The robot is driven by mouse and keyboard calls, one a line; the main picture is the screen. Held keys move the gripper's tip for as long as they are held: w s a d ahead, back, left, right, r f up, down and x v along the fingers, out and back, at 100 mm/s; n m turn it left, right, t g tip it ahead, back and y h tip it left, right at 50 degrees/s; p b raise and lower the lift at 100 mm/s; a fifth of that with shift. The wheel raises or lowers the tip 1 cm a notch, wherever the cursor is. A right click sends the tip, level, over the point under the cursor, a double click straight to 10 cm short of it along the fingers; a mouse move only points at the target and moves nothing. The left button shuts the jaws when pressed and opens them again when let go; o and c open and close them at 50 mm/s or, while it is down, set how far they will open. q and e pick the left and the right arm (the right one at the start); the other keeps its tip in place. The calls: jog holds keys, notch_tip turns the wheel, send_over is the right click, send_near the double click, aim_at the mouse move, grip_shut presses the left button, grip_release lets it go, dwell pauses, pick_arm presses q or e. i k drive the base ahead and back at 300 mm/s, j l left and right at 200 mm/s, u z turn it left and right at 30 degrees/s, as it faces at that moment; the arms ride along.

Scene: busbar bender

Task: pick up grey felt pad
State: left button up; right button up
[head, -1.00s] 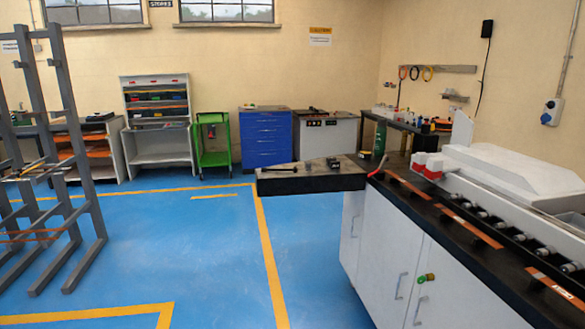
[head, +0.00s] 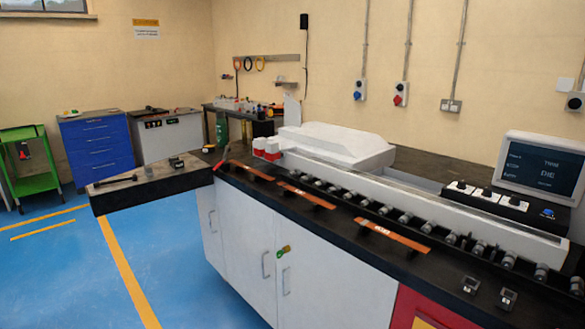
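I cannot make out a grey felt pad in the head view. The busbar bender (head: 335,147) stands on a long black-topped bench with white doors, with a row of rollers along its front. Orange-brown strips (head: 392,235) lie along the bench's front part. A dark side table (head: 150,188) joins the bench's left end, with a black bar-shaped tool (head: 115,181) and small dark items (head: 176,162) on it. Neither of my grippers is in view.
A control screen (head: 541,168) stands at the bench's right end, and two small dark blocks (head: 508,298) lie near its front edge. A blue drawer cabinet (head: 97,146) and a green trolley (head: 27,163) stand at the back left. Blue floor (head: 60,270) is clear at the left.

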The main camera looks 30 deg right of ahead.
aim_at(148, 169)
jog(key=i+j+z, duration=0.1)
jog(key=i+z, duration=0.2)
jog(key=z, duration=0.15)
jog(key=i+j+z, duration=0.2)
jog(key=z, duration=0.2)
jog(key=i+j+z, duration=0.1)
jog(key=i+j, duration=0.4)
jog(key=i+j+z, duration=0.1)
jog(key=i+j, duration=0.35)
jog(key=j, duration=0.15)
jog(key=i+j+z, duration=0.1)
jog(key=i+j, duration=0.35)
jog(key=j, duration=0.15)
